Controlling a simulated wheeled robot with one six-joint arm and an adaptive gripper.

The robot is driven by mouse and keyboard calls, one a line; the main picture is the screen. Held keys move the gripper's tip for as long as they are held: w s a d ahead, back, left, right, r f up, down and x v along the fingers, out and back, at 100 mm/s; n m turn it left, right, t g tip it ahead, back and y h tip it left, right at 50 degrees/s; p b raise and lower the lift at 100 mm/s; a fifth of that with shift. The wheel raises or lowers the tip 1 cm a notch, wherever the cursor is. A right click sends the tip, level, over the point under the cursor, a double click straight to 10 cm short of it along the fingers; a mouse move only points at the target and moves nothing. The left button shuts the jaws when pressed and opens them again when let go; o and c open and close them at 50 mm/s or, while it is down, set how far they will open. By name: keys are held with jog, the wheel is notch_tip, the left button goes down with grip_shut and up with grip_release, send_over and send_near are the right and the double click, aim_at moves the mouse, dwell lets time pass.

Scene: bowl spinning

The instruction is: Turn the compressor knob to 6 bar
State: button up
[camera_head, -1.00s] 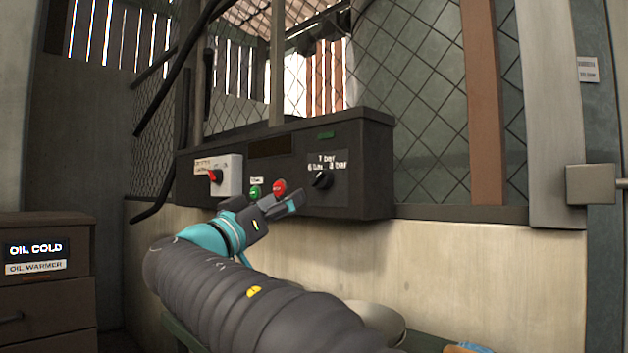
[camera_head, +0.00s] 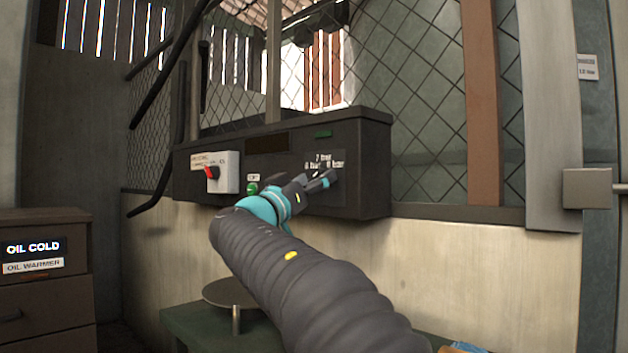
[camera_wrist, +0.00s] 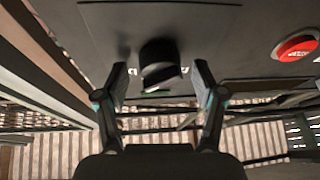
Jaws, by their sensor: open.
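The compressor knob (camera_wrist: 160,62) is a dark round knob on the control panel, and in the wrist view it sits ahead of and between my two fingers. My gripper (camera_wrist: 160,84) is open, with a finger on each side of the knob and gaps visible between. In the head view my gripper (camera_head: 322,180) is at the right part of the dark control box (camera_head: 375,150), covering the knob. The bar labels (camera_head: 323,160) show just above it. The knob's pointer direction cannot be read.
A red button (camera_wrist: 296,45) is at the right in the wrist view. A green button (camera_head: 252,188) and a red switch (camera_head: 212,172) on a pale plate are left on the box. A green table (camera_head: 190,325) with a round plate (camera_head: 230,292) stands below. An "OIL COLD" cabinet (camera_head: 45,285) is at left.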

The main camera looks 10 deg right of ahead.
jog(key=c, duration=1.1)
jog(key=shift+c, duration=0.2)
jog(key=shift+n, duration=0.5)
jog(key=n+y, duration=0.1)
jog(key=n, duration=0.1)
jog(key=n+t+y+b, duration=0.1)
jog(key=n, duration=0.2)
jog(key=shift+s+r+y, duration=0.1)
jog(key=shift+y, duration=0.2)
jog(key=n+y, duration=0.1)
jog(key=n, duration=0.1)
jog(key=n+p, duration=0.1)
jog(key=n, duration=0.1)
jog(key=n+y, duration=0.1)
jog(key=shift+r+n+t+y+p, duration=0.3)
jog(key=shift+n+t+p, duration=0.1)
jog(key=n+y+p, duration=0.1)
jog(key=n+p, duration=0.1)
jog(key=n, duration=0.1)
jog(key=shift+r, duration=0.15)
jog(key=n+g+p, duration=0.1)
jog(key=n+p, duration=0.1)
jog(key=shift+n+y+p, duration=0.3)
jog(key=shift+y+p, duration=0.1)
jog(key=n+g+p, duration=0.1)
jog(key=n+g, duration=0.1)
jog(key=n, duration=0.2)
jog(key=shift+n+y, duration=0.4)
